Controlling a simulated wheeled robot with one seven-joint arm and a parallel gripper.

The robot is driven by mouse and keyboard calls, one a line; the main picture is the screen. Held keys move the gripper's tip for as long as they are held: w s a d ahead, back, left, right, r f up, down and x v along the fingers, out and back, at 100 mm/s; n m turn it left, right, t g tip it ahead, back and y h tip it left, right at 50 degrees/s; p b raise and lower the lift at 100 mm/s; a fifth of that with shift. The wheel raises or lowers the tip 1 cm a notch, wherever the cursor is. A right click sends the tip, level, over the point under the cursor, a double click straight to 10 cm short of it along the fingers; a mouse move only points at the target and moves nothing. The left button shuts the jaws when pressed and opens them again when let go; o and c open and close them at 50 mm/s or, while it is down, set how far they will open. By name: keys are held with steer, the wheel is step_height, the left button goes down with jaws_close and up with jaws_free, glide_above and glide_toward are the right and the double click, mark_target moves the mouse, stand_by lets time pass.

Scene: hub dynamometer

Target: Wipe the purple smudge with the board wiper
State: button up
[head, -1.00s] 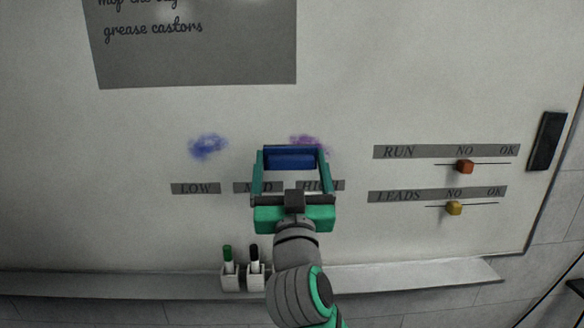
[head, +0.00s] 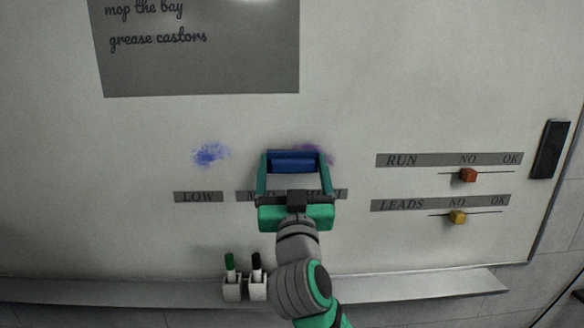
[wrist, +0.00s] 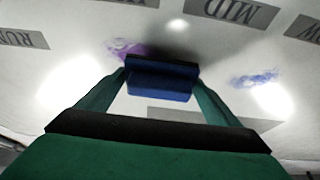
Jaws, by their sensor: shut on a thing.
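The board wiper (head: 294,163) is a blue block with a dark backing, and my gripper (head: 296,172) is shut on it. In the wrist view the wiper (wrist: 160,82) sits between the two green fingers. The purple smudge (head: 322,153) is on the whiteboard, showing past the wiper's upper right edge in the head view. It also shows in the wrist view (wrist: 126,48), just left of the wiper. The wiper covers part of it in the head view. I cannot tell whether the wiper touches the board.
A blue smudge (head: 210,154) is to the left on the whiteboard (head: 130,140). Red (head: 468,175) and yellow (head: 458,217) sliders are at right. Two markers in holders (head: 244,288) stand at the tray (head: 400,286) below. A dark box (head: 551,149) is at the board's right edge.

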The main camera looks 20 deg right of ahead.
mark_target(310, 173)
steer(key=shift+w, duration=0.45)
steer(key=shift+d, duration=0.2)
steer(key=shift+w, duration=0.5)
steer(key=shift+d, duration=0.1)
steer(key=shift+s+d, duration=0.3)
steer(key=shift+d, duration=0.5)
steer(key=shift+s+d, duration=0.3)
steer(key=shift+d, duration=0.5)
steer(key=shift+s+d, duration=0.3)
steer(key=shift+d, duration=0.85)
steer(key=shift+s+d, duration=0.25)
steer(key=shift+d, duration=0.85)
steer(key=shift+s+d, duration=0.3)
steer(key=shift+d, duration=0.85)
steer(key=shift+w, duration=0.1)
